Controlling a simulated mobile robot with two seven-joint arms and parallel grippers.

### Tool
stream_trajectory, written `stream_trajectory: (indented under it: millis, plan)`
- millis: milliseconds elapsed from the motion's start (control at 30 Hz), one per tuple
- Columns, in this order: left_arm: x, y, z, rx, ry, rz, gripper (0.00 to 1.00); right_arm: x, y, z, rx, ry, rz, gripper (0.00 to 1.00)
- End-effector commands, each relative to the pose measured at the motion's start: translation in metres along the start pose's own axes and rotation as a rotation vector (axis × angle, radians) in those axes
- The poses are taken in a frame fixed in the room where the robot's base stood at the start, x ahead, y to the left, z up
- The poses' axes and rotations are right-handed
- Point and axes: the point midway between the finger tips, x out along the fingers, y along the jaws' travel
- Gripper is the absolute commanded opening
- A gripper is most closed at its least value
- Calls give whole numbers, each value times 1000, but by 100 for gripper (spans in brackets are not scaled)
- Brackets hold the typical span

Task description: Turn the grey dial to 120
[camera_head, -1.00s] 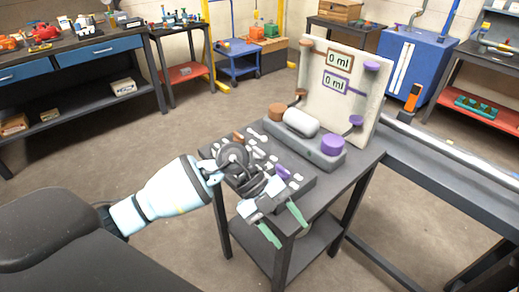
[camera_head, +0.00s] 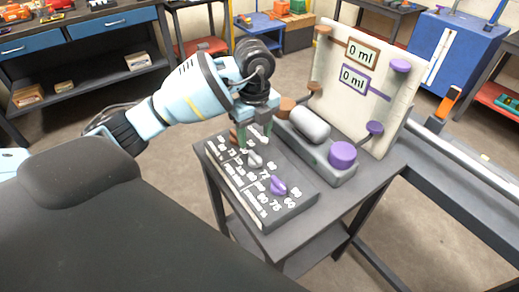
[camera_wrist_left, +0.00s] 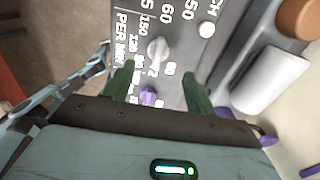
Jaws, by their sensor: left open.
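The grey dial (camera_head: 254,159) is a pale knob in the middle of the dark control panel (camera_head: 300,196), between a brown dial (camera_head: 234,137) and a purple dial (camera_head: 279,186). White numbers surround the dials; I cannot tell the grey dial's exact setting. My left gripper (camera_head: 254,134) is open, pointing down above the panel near the grey dial. In the left wrist view the grey dial (camera_wrist_left: 157,50) shows ahead of and between the green fingers (camera_wrist_left: 158,78), not gripped. The purple dial (camera_wrist_left: 148,96) also shows between the fingers there. My right gripper is not in view.
Behind the panel stands a grey base with a white cylinder (camera_head: 309,125) and a purple cap (camera_head: 342,154). A pale upright board (camera_head: 382,117) carries two displays reading 0 ml. A long bench (camera_head: 460,187) extends to the right.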

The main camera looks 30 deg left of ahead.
Motion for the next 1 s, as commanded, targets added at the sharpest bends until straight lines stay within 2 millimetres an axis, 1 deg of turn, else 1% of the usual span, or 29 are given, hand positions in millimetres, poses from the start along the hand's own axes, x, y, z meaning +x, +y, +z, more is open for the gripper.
stream_trajectory:
  millis: [33, 167, 400, 600, 733, 967, 1000]
  plan:
    - [2, 0, 0, 0, 1, 1, 56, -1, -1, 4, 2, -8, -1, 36]
    - [15, 1, 0, 0, 3, 4, 56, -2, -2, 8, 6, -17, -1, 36]
    - [51, 1, -1, 1, 3, 4, 56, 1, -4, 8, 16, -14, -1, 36]
    - [72, 0, -1, 1, 2, 1, 56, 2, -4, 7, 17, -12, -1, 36]
    - [77, 0, -1, 2, 2, -1, 56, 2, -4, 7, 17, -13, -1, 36]
    - [78, 0, -1, 2, 2, -1, 56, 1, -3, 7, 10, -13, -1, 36]
    - [78, 0, -1, 2, 2, -1, 54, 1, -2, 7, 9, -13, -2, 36]
